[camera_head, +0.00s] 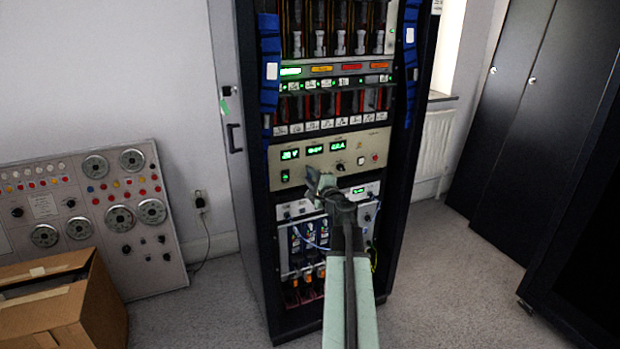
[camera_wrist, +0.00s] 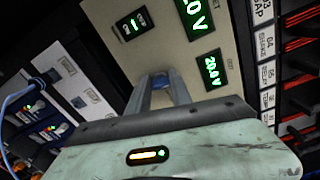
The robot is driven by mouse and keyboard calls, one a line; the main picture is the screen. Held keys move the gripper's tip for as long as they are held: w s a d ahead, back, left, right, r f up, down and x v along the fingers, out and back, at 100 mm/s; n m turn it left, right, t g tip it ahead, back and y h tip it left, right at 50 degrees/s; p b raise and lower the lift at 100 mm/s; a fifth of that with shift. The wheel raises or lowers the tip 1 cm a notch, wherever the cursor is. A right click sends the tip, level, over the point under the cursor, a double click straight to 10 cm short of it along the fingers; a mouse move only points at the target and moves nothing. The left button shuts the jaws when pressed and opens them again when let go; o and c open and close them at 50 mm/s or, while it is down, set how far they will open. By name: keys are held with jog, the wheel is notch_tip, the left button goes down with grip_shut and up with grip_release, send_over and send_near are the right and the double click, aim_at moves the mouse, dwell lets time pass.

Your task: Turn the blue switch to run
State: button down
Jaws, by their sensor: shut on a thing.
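The blue switch (camera_wrist: 160,82) shows in the wrist view as a small dark blue piece on the beige instrument panel (camera_wrist: 121,62). My gripper (camera_wrist: 164,86) has its two grey fingers on either side of it, shut on it. The fingers hide much of the switch, and I cannot read its setting or any run label. In the head view my gripper (camera_head: 318,180) is at the lower edge of the beige panel (camera_head: 362,140), and the switch is hidden behind it.
Green displays (camera_wrist: 194,17) sit right of the switch, with a small lit rocker (camera_wrist: 131,25) to its upper left. The rack (camera_head: 255,200) stands between a grey console (camera_head: 80,205) and dark cabinets (camera_head: 510,110). A cardboard box (camera_head: 45,325) is on the floor at left.

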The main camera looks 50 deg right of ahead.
jog(key=shift+w+n, duration=0.1)
jog(key=shift+n, duration=1.1)
jog(key=c, duration=1.2)
grip_release()
jog(key=shift+o, duration=0.2)
jog(key=v, duration=0.7)
jog(key=shift+s+a, duration=0.2)
jog(key=shift+s, duration=0.15)
